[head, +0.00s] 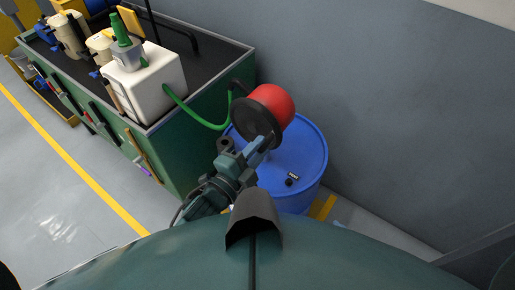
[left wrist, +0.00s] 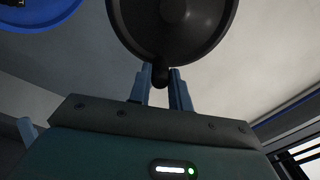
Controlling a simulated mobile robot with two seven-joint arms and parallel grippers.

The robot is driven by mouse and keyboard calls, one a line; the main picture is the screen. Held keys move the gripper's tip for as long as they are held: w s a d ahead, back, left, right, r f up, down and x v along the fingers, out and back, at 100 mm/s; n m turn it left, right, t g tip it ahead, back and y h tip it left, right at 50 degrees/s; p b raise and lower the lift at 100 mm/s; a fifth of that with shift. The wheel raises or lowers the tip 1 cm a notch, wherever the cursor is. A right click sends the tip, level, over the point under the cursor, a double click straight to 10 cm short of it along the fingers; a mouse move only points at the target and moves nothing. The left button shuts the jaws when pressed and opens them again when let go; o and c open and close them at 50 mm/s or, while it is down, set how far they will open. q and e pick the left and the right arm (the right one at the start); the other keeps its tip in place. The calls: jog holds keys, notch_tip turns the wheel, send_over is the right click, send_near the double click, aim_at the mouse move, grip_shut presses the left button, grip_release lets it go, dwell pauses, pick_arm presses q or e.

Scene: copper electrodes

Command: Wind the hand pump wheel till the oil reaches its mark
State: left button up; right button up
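The hand pump is a red drum-shaped body (head: 274,101) with a black wheel (head: 254,120) on its front, above a blue barrel (head: 305,158). In the left wrist view the underside of the black wheel (left wrist: 172,25) fills the top, and a short dark handle (left wrist: 160,76) hangs from its rim. My left gripper (head: 268,141) is at the wheel's lower edge. My right gripper is not in view. No oil level or mark can be made out.
A green bench (head: 205,140) with a dark top stands at the left, carrying a white canister (head: 148,88) with a green nozzle (head: 124,38). A green hose (head: 196,117) runs towards the pump. A grey wall (head: 390,110) stands behind and right.

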pick_arm(q)
jog(key=o, duration=0.4)
jog(key=shift+o, duration=0.2)
jog(key=v, duration=0.6)
dwell(0.5)
jog(key=b+v, duration=0.3)
jog(key=v, duration=1)
jog(key=a+f+n+g+y, duration=0.4)
jog(key=f+n+y, duration=0.3)
jog(key=f+n, duration=0.8)
jog(key=n, duration=0.3)
jog(key=shift+w+a+f+y, duration=0.2)
jog(key=shift+w+f+y, duration=0.1)
jog(key=shift+w, duration=0.05)
